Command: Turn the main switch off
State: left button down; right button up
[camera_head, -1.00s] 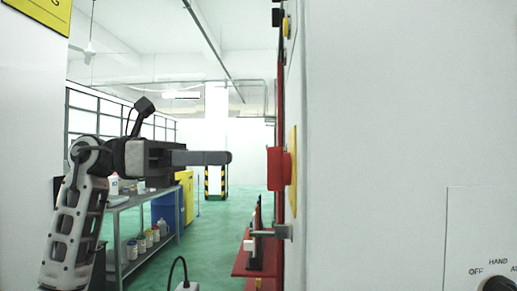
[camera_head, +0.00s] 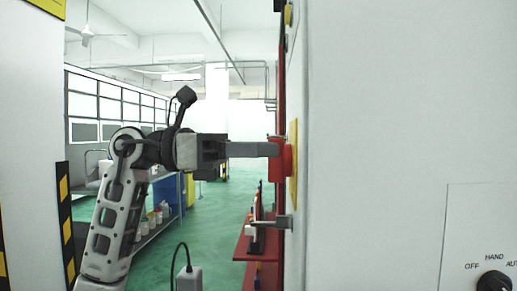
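The main switch, a red handle (camera_head: 287,158) on a yellow plate (camera_head: 294,150), sticks out from the left side of the white cabinet and is seen edge-on. My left gripper (camera_head: 274,150) reaches it from the left, its fingertips at the red handle. The fingers overlap in this side view, so their gap is hidden, and I cannot tell whether they grip the handle. My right gripper is not in view.
The white cabinet (camera_head: 385,130) fills the right side, with a black OFF/HAND selector knob (camera_head: 494,282) low on it. A metal lever (camera_head: 277,222) juts out below the switch. A shelf with containers (camera_head: 152,230) stands behind my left arm.

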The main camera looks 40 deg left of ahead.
pick_arm(q)
jog(key=shift+n, duration=0.3)
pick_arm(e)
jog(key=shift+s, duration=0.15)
pick_arm(q)
jog(key=n, duration=0.3)
jog(key=n+p, duration=0.1)
jog(key=n, duration=0.1)
jog(key=shift+w+a, duration=0.25)
jog(key=shift+w, duration=0.1)
jog(key=n, duration=0.4)
jog(key=n+p, duration=0.1)
jog(key=n, duration=0.1)
jog(key=shift+w+a+f, duration=0.15)
jog(key=shift+w+f, duration=0.1)
jog(key=shift+f, duration=0.1)
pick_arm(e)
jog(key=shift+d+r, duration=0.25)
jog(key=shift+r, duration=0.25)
pick_arm(q)
jog(key=shift+n, duration=0.4)
jog(key=c, duration=1.5)
grip_release()
